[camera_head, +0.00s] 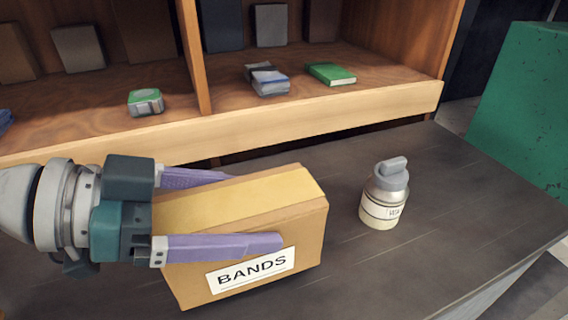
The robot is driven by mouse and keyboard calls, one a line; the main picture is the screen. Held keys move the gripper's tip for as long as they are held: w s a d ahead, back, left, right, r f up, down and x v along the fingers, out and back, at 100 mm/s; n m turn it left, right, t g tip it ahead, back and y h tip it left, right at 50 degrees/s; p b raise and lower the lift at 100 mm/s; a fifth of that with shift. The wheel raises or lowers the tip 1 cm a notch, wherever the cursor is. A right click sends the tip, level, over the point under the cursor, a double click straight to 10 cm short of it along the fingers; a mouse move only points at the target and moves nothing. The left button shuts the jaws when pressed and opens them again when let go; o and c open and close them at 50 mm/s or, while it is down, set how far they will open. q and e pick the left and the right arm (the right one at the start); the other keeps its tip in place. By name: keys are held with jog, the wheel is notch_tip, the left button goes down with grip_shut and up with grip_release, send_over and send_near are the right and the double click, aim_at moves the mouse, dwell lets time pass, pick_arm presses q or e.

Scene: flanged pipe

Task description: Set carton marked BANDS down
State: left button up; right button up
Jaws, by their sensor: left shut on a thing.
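The carton marked BANDS (302,225) is a tan box with a white label on its near face. It is in the head view, just left of the middle, over the dark worktop (440,215). My left gripper (255,210) comes in from the left and is shut on the carton, one purple finger along the near face and the other along the far side. I cannot tell whether the carton's bottom touches the worktop. My right gripper is not in view.
A grey-capped bottle (385,195) stands on the worktop right of the carton. Behind is a wooden shelf (300,119) holding a green tape measure (146,102), a grey-blue item (267,80) and a green book (330,73). The worktop is clear at the right.

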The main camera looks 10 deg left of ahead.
pick_arm(q)
jog(key=shift+f+b, duration=0.4)
jog(key=shift+f, duration=1.45)
jog(key=shift+f, duration=0.15)
jog(key=o, duration=1.6)
jog(key=shift+c, duration=0.2)
